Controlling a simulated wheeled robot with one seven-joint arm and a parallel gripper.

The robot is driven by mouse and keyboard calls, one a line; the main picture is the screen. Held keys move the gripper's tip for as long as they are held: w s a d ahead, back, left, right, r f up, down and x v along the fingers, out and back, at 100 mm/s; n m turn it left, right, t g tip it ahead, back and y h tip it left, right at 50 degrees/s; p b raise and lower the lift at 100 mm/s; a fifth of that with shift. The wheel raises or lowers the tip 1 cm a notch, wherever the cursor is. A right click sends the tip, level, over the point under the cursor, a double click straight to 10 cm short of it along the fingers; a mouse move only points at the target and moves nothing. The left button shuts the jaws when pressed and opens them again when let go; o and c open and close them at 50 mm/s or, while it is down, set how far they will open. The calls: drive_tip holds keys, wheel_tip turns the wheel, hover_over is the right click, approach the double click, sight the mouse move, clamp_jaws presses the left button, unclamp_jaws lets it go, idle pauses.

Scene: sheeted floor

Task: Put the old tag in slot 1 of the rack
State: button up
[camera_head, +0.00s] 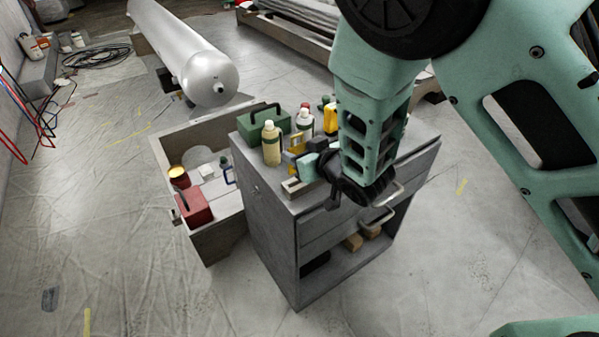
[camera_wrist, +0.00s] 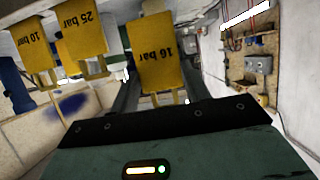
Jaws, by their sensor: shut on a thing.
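My gripper (camera_head: 335,190) is over the grey cabinet's top in the head view, its fingers partly hidden by my arm. In the wrist view my gripper (camera_wrist: 158,98) is shut on a yellow tag marked "16 bar" (camera_wrist: 157,52), which appears upside down between the dark fingers. Two other yellow tags, "25 bar" (camera_wrist: 82,35) and "10 bar" (camera_wrist: 33,45), hang to its left, apart from the fingers. I cannot make out slot numbers, nor which tag is the old one.
The grey cabinet (camera_head: 270,222) carries a green box (camera_head: 262,130), a cream bottle (camera_head: 271,148) and other containers close to my gripper. An open crate (camera_head: 215,240) with a red can box (camera_head: 195,205) stands left. Floor is free in front.

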drive_tip(key=shift+f, duration=2.7)
drive_tip(key=shift+f, duration=0.1)
drive_tip(key=o, duration=0.9)
drive_tip(key=shift+o, duration=0.2)
drive_tip(key=s+d+r+g+h, duration=0.2)
drive_tip(key=s+d+r+g, duration=0.1)
drive_tip(key=s, duration=0.7)
drive_tip(key=s+d+r+g+h, duration=0.2)
drive_tip(key=s+d+r+g, duration=0.2)
drive_tip(key=s+d+r, duration=0.2)
drive_tip(key=s+d+r+g+h, duration=0.2)
drive_tip(key=s+d+r+g, duration=0.2)
drive_tip(key=s, duration=1)
wheel_tip(320, 180, up, 4)
drive_tip(key=shift+s+d+f+n+h+b, duration=0.25)
drive_tip(key=shift+s+d+n+h+b, duration=0.15)
drive_tip(key=shift+d+b, duration=0.05)
